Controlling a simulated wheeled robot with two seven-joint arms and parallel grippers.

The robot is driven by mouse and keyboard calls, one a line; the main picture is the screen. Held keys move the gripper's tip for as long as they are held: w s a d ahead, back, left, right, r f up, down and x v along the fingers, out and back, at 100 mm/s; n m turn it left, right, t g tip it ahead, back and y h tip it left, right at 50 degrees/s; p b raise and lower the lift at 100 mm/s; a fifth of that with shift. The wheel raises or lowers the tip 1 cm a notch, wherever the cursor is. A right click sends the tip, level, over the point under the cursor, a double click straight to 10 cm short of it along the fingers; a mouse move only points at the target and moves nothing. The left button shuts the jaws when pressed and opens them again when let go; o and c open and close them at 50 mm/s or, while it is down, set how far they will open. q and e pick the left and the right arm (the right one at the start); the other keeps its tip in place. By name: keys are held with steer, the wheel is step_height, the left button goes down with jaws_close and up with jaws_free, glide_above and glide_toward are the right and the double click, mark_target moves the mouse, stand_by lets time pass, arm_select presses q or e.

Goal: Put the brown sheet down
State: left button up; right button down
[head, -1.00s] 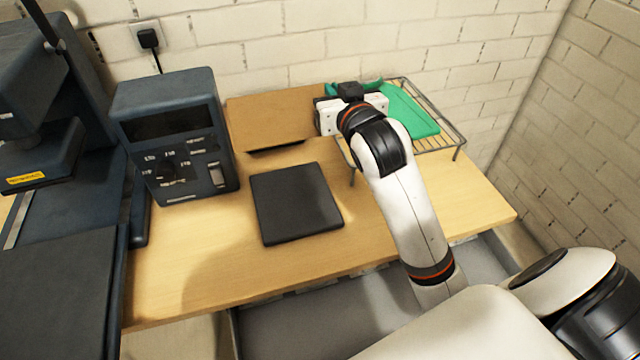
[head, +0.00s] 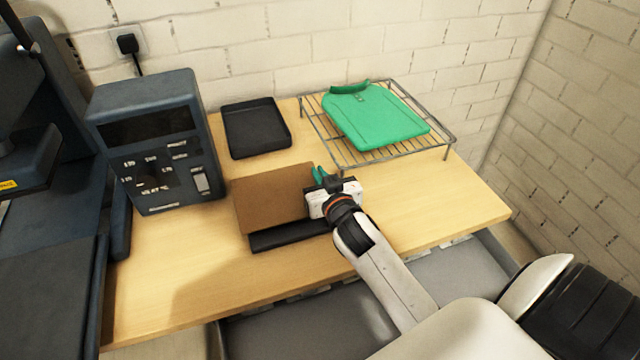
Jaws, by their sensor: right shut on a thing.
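The brown sheet (head: 272,198) is a flat, stiff-looking rectangle in the middle of the table in the head view. My right gripper (head: 320,180) is shut on its right edge. The sheet is over a flat black pad (head: 290,236), hiding most of it; only a strip along the pad's front shows. I cannot tell whether the sheet touches the pad or hangs just above it. My left gripper is not in view.
A shallow black tray (head: 256,128) lies at the back beside a dark control box (head: 152,145). A wire rack (head: 446,143) with a green garment-like piece (head: 375,118) stands at the back right. Bare wooden table (head: 430,203) lies to the right.

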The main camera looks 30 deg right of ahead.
steer(key=shift+f, duration=1.1)
steer(key=shift+f, duration=0.1)
steer(key=c, duration=1.6)
jaws_free()
steer(key=shift+r, duration=0.2)
steer(key=v, duration=1.2)
steer(key=shift+d+b, duration=0.1)
steer(key=shift+b, duration=0.3)
steer(key=shift+f, duration=0.1)
